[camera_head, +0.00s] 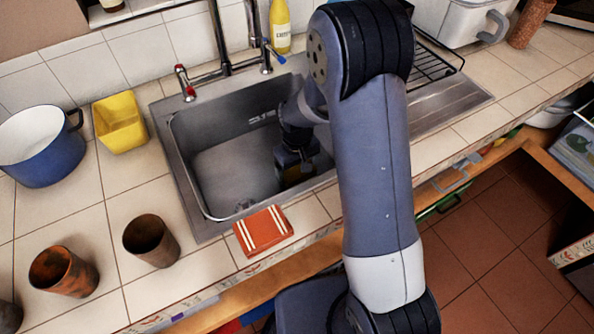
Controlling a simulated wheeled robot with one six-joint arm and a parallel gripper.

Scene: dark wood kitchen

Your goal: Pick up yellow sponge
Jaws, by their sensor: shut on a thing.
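My gripper (296,178) reaches down into the metal sink (222,178), near its front right corner.
An orange striped box (263,230) lies by the sink's front edge. Two brown cups (150,241) (64,272), a blue pot (42,147) and a yellow square container (119,122) stand left. The faucet (223,45) and yellow bottle (280,27) are behind.

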